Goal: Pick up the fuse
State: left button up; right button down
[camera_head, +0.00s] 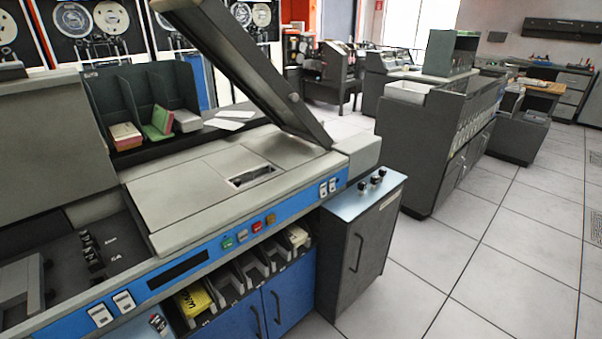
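No object shows clearly enough for me to name it as the fuse. Several small dark pieces (376,179) stand on the light blue top of a grey cabinet (357,240). They are too small to tell whether one is a fuse. A row of small black parts (91,250) sits in the dark recess at the left of the machine. I cannot tell what these are either. Neither of my grippers is in view.
A grey and blue card machine (200,195) fills the left, its lid (250,75) raised. Card stacks (125,136) sit in a rack on it. Open bins (250,268) line its front. Tiled floor (480,265) is clear at the right. Another grey machine (430,145) stands beyond.

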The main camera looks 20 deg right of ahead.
aim_at(374, 179)
jog(key=z, duration=1.3)
jog(key=u, duration=1.8)
jog(key=i+l+z, duration=0.45)
jog(key=l, duration=0.35)
jog(key=i+l+z, duration=0.45)
jog(key=l, duration=0.25)
jog(key=i+l+z, duration=0.45)
jog(key=l, duration=0.1)
